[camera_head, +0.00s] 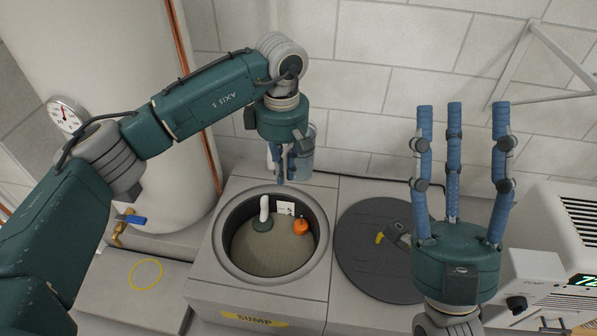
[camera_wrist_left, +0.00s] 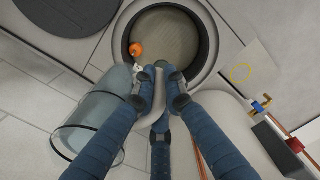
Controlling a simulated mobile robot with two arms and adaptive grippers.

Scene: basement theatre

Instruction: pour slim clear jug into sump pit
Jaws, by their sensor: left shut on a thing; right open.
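The slim clear jug (camera_head: 304,158) is a bluish see-through cylinder, roughly upright behind the far rim of the sump pit (camera_head: 236,212). The round pit (camera_wrist_left: 121,40) is just beyond the fingertips there. I cannot tell how full the jug is. My right gripper (camera_head: 461,106) is open and empty, its fingers pointing up.
In the pit are an orange float (camera_head: 300,227) and a dark pump with a white pipe (camera_head: 264,208). A dark round lid (camera_head: 365,265) lies right of the pit. A large pale tank (camera_head: 110,75) stands left, a white appliance (camera_head: 560,235) right, and a block wall behind.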

